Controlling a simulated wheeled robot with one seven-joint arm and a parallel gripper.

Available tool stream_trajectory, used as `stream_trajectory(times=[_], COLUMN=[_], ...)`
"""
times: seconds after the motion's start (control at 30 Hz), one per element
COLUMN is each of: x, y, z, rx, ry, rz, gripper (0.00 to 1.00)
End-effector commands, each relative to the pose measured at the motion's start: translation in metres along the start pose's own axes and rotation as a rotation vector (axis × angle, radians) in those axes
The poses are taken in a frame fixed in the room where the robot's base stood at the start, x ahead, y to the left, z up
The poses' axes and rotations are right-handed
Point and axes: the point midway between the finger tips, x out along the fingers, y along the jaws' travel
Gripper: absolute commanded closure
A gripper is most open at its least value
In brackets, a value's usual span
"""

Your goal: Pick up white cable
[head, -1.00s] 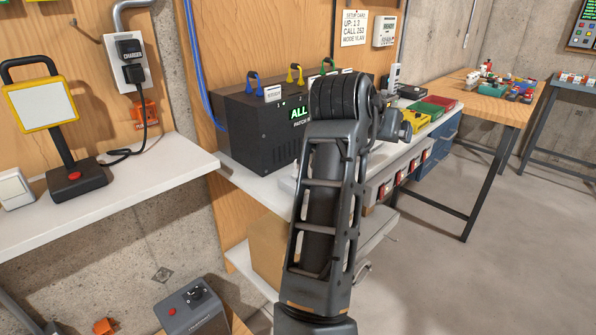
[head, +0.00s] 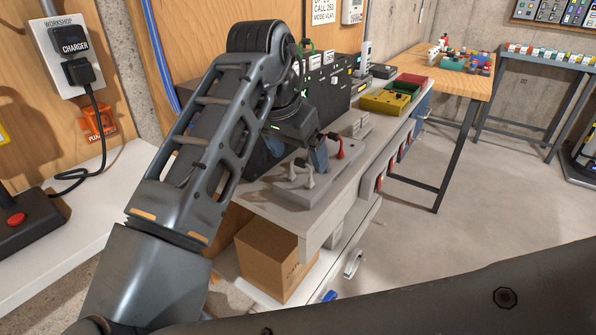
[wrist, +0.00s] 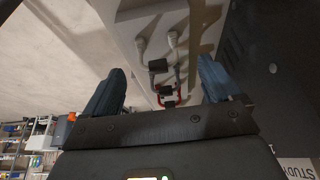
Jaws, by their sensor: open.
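White cable ends (head: 308,178) stand on a pale grey holder (head: 325,195) at the front of the bench. Two pale plug-like ends (wrist: 173,39) also show in the wrist view, beyond my fingertips. My gripper (head: 297,152) is open above the holder, just behind the white ends in the head view. A red cable (head: 345,146) stands on the same holder, close to the right finger. My arm hides part of the holder's surroundings.
A black panel box (head: 328,92) stands behind my gripper. Yellow (head: 385,102) and red (head: 410,79) trays lie farther along the bench. A cardboard box (head: 268,262) sits on the shelf below. The floor at right is open.

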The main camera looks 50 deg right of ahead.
Motion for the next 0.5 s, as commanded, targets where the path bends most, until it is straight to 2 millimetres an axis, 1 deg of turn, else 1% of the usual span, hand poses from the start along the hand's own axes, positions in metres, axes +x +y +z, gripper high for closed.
stream_trajectory(times=[0.2,0.3,0.4,0.5], x=[0.031,0.041,0.046,0.047], y=[0.001,0.001,0.001,0.001], z=[-0.001,-0.001,-0.001,-0.001], rx=[-0.001,-0.001,-0.001,-0.001], ry=[0.0,0.0,0.001,0.001], rz=[0.002,0.002,0.0,-0.001], gripper=[0.09,0.09,0.09,0.09])
